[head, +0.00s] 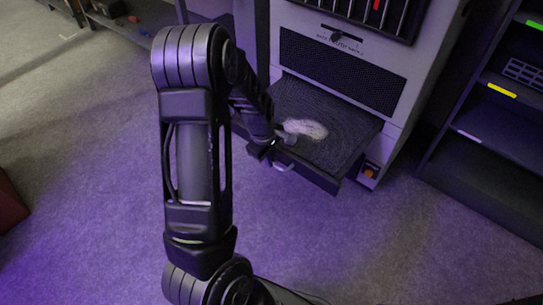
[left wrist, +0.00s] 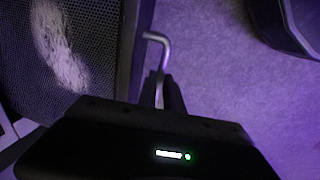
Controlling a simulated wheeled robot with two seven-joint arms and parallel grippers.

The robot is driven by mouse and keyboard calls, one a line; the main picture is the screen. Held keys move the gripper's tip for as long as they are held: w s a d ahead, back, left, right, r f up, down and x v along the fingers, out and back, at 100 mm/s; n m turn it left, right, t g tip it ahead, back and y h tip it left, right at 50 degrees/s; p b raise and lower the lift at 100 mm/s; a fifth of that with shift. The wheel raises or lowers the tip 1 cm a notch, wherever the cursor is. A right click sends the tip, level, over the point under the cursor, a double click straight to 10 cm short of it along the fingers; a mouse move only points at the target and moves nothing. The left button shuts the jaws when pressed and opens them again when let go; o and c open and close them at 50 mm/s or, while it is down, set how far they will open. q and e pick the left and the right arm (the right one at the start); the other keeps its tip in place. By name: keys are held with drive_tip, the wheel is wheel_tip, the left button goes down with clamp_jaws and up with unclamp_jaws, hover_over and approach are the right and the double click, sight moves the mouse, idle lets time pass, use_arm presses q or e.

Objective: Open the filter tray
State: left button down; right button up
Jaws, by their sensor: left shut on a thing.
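The filter tray (head: 345,140) is a dark mesh drawer that sticks out of the front of a grey cabinet, low down. A pale, whitish patch (head: 305,128) lies on its mesh. My left gripper (head: 274,150) is at the tray's front edge, shut on the tray's metal bar handle (head: 284,166). In the left wrist view, the bent handle (left wrist: 157,40) runs down between the dark fingers (left wrist: 165,95), and the tray mesh (left wrist: 30,75) lies to the left. The gripper body hides part of the handle. My right gripper is not in view.
The cabinet (head: 345,75) has a dark grille and a slotted panel above the tray. An orange knob (head: 369,173) sits beside the tray on the right. A dark shelf rack (head: 490,130) stands at the right. The carpet (head: 370,240) in front is clear.

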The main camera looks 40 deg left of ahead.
use_arm(q)
drive_tip(key=c, duration=1.5)
unclamp_jaws()
drive_tip(key=r+p, duration=0.1)
drive_tip(key=r, duration=0.1)
drive_tip(key=s+r+p, duration=0.1)
drive_tip(key=r, duration=0.2)
drive_tip(key=r+p, duration=0.1)
drive_tip(key=r, duration=0.1)
drive_tip(key=shift+s+r, duration=0.25)
drive_tip(key=shift+r, duration=0.05)
